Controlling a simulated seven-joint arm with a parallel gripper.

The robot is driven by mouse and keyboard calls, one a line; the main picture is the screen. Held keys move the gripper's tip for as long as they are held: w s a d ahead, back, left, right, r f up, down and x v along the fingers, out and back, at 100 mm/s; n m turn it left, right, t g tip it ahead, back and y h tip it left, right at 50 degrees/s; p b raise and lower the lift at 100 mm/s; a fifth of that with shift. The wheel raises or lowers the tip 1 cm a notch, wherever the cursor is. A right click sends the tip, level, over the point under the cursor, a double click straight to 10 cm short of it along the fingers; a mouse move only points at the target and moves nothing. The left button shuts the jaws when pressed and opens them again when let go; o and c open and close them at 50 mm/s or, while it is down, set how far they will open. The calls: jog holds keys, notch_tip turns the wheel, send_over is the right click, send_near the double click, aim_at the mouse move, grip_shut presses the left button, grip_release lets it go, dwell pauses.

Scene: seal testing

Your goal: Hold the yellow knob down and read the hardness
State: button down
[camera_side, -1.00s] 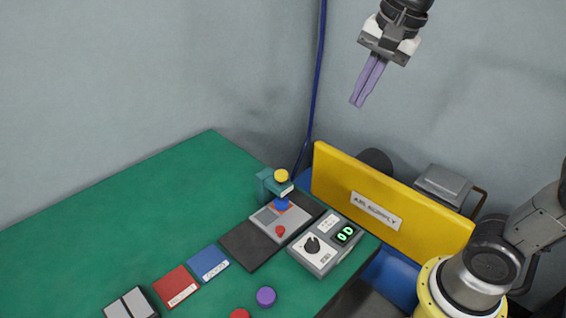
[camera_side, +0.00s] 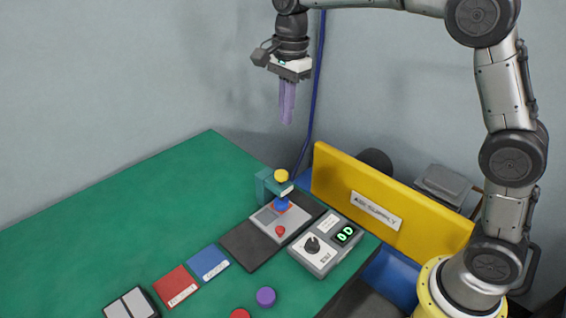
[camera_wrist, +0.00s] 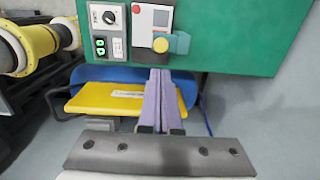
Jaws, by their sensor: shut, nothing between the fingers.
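The yellow knob (camera_side: 281,175) tops a teal stand (camera_side: 264,187) on a grey tester base (camera_side: 279,222). A blue disc (camera_side: 282,205) sits under the knob's arm, over an orange patch. The yellow knob (camera_wrist: 160,45) also shows in the wrist view. A grey meter box (camera_side: 325,244) beside it has a black dial and a green lit display (camera_side: 346,234) that appears to read "0D". My gripper (camera_side: 287,122) is shut and empty, its purple fingers pointing down in the air well above the knob, apart from it. The fingers also show in the wrist view (camera_wrist: 158,75).
A yellow "AIR SUPPLY" panel (camera_side: 385,205) stands upright behind the meter box. Red (camera_side: 177,286) and blue (camera_side: 208,263) labelled pads lie left of the tester. A purple disc (camera_side: 266,297) and a red disc (camera_side: 240,314) lie in front. The left of the green table is clear.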

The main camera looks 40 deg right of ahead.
aim_at(283, 174)
jog(key=shift+f, duration=0.1)
jog(key=f, duration=1.3)
jog(key=shift+w+a+f, duration=0.2)
jog(key=shift+w+f, duration=0.05)
jog(key=shift+f, duration=0.15)
jog(key=shift+s+f, duration=0.15)
jog(key=shift+f, duration=1.25)
dwell(0.3)
jog(key=shift+a, duration=0.1)
dwell(0.5)
notch_tip(283, 174, up, 16)
jog(key=shift+d, duration=0.35)
